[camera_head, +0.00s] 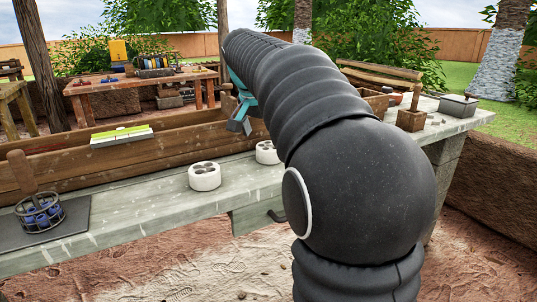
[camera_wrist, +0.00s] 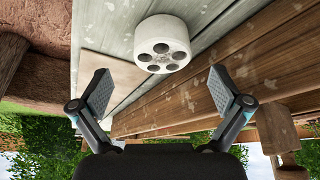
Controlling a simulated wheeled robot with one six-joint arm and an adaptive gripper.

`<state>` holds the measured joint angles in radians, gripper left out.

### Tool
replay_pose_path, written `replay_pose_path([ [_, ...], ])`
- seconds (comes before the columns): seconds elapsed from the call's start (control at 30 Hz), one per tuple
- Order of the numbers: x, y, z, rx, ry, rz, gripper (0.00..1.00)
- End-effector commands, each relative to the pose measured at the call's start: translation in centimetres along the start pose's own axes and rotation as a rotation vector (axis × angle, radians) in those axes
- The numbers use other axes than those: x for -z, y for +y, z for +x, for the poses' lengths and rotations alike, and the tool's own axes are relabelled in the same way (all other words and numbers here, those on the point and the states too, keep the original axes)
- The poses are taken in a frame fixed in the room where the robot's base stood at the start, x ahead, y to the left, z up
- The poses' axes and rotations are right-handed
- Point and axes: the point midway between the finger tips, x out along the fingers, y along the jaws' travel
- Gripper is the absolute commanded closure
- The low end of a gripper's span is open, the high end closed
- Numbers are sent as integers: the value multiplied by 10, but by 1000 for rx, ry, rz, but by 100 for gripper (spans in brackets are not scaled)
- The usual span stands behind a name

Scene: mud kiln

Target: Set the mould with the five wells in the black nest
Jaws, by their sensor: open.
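In the wrist view a white round mould (camera_wrist: 162,30) stands upright with five dark wells in its top. It lies beyond and between my open fingers (camera_wrist: 165,88), apart from both, and nothing is held. In the head view two white round moulds stand on the grey bench, one nearer (camera_head: 204,178) and one farther right (camera_head: 266,155), partly hidden by my arm. Their well counts are hard to read there. My gripper (camera_head: 236,122) shows in part above the wooden trough, behind my arm.
A long wooden trough (camera_head: 60,175) runs behind the grey bench top (camera_head: 135,205). A wire basket with blue things (camera_head: 40,212) stands on a dark mat (camera_head: 70,222) at left. A green-topped white block (camera_head: 121,136) rests on the trough. A grey box (camera_head: 458,105) stands far right.

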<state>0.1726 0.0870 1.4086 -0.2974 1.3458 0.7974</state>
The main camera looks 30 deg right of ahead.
Motion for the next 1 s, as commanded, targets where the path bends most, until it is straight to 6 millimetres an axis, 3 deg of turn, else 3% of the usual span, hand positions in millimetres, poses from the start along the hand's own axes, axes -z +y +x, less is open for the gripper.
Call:
replay_pose_path([
  [0.33,1,-2,43,-2,-2,1,0],
  [0.67,1,-3,51,-1,0,0,0],
  [0.77,1,-3,50,-1,0,0,20],
  [1.0,1,-3,50,0,0,0,80],
])
